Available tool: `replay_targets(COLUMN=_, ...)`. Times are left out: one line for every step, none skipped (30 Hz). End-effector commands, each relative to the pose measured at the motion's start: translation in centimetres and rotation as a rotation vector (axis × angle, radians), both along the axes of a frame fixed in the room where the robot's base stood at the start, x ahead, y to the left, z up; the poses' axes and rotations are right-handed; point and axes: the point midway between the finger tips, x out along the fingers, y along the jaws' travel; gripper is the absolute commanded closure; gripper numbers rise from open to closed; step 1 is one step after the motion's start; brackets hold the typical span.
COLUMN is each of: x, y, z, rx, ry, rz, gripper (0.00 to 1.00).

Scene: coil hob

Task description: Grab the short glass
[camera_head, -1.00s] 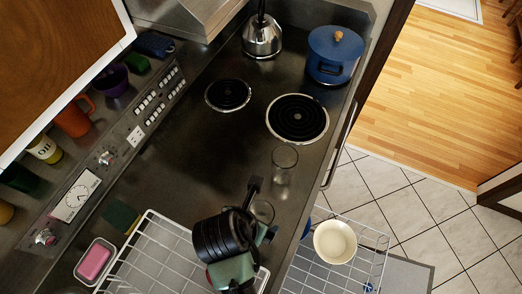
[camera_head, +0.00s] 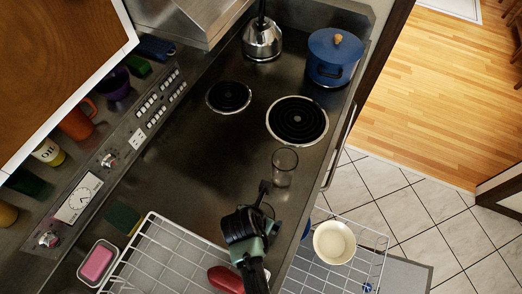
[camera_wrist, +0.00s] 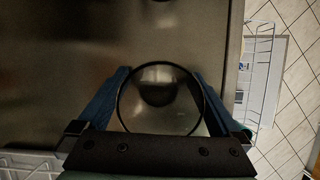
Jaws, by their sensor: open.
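The short glass is a clear round tumbler. In the wrist view the short glass (camera_wrist: 160,72) stands upright between my two fingers, its round rim seen from above. My gripper (camera_wrist: 160,95) is open, with a blue-padded finger on each side of the glass; I cannot tell whether either touches it.
A white wire rack (camera_head: 160,228) with a red object (camera_head: 225,279) lies close to my arm. Beyond are two coils (camera_head: 297,121), a kettle (camera_head: 262,42) and a blue pot (camera_head: 333,60). The counter's right edge is near; a lower rack holds a bowl (camera_head: 334,242). The middle counter is clear.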

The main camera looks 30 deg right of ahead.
Motion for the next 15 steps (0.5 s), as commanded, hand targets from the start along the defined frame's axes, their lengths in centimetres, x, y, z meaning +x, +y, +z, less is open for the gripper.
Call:
replay_targets(x=0.03, y=-0.08, z=-0.22, rx=0.001, ry=0.0, rz=-0.001, gripper=0.0)
replay_targets(x=0.04, y=-0.1, z=-0.28, rx=0.001, ry=0.0, rz=-0.001, gripper=0.0)
replay_targets(x=0.06, y=-0.1, z=-0.33, rx=0.0, ry=0.0, rz=-0.001, gripper=0.0)
replay_targets(x=0.06, y=-0.1, z=-0.34, rx=0.0, ry=0.0, rz=0.0, gripper=0.0)
replay_targets(x=0.06, y=-0.1, z=-0.34, rx=0.0, ry=0.0, rz=0.0, gripper=0.0)
replay_targets(x=0.06, y=-0.1, z=-0.34, rx=0.0, ry=0.0, rz=0.0, gripper=0.0)
replay_targets(x=0.06, y=-0.1, z=-0.33, rx=0.0, ry=0.0, rz=0.0, gripper=0.0)
replay_targets(x=0.07, y=-0.09, z=-0.33, rx=0.0, ry=0.0, rz=0.0, gripper=0.0)
replay_targets(x=0.06, y=-0.1, z=-0.32, rx=0.0, ry=0.0, rz=0.0, gripper=0.04)
replay_targets(x=0.06, y=-0.1, z=-0.32, rx=0.0, ry=0.0, rz=0.0, gripper=0.09)
replay_targets(x=0.06, y=-0.1, z=-0.32, rx=0.0, ry=0.0, rz=0.0, gripper=0.14)
replay_targets(x=0.05, y=-0.09, z=-0.31, rx=0.0, ry=0.0, rz=0.0, gripper=0.22)
replay_targets(x=0.05, y=-0.09, z=-0.31, rx=0.0, ry=0.0, rz=0.0, gripper=0.27)
replay_targets(x=0.05, y=-0.09, z=-0.31, rx=0.0, ry=0.0, rz=0.0, gripper=0.32)
replay_targets(x=0.05, y=-0.09, z=-0.31, rx=0.0, ry=0.0, rz=0.0, gripper=0.4)
